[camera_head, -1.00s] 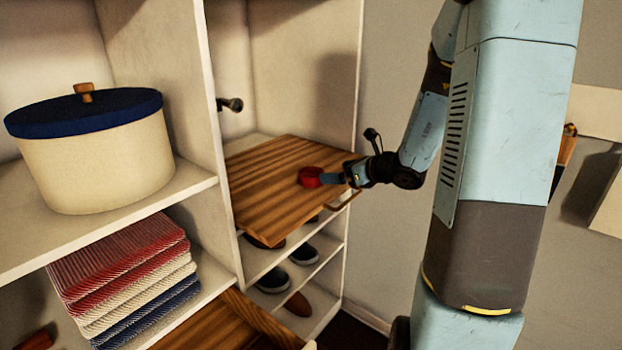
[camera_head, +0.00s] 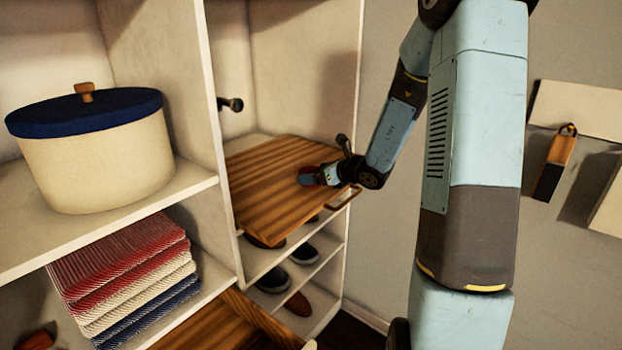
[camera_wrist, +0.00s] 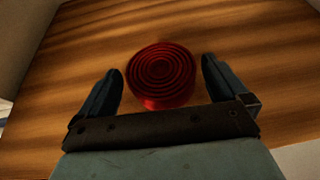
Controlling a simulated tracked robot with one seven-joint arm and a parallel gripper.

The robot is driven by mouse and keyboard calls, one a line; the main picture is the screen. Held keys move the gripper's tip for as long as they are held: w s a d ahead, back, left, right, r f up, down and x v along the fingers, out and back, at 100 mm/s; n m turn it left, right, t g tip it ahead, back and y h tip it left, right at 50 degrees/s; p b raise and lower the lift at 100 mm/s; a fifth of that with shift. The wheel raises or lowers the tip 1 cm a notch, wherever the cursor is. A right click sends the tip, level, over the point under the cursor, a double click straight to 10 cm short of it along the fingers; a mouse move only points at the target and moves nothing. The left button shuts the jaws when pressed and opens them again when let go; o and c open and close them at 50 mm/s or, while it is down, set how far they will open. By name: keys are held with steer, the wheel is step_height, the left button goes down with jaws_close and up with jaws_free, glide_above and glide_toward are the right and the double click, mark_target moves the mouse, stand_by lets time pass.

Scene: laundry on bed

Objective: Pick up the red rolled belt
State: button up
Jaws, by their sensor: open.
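The red rolled belt (camera_wrist: 161,76) lies coiled on a wooden board (camera_wrist: 60,125) in the wrist view, its spiral facing up. My gripper (camera_wrist: 162,80) is open, with one finger to the left and one to the right of the belt. A gap shows between each finger and the belt. In the head view my gripper (camera_head: 307,178) is low over the wooden board (camera_head: 265,205). There the belt (camera_head: 311,168) is mostly hidden behind my gripper, with only a little red showing.
The board sits in a white shelf unit, with shoes (camera_head: 304,253) on shelves below. A round box with a blue lid (camera_head: 90,150) and folded striped towels (camera_head: 125,270) are to the left. A wooden drawer (camera_head: 215,325) is at the bottom. The board around the belt is clear.

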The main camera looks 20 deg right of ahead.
steer(key=c, duration=0.9)
steer(key=shift+c, duration=0.3)
steer(key=shift+r, duration=0.15)
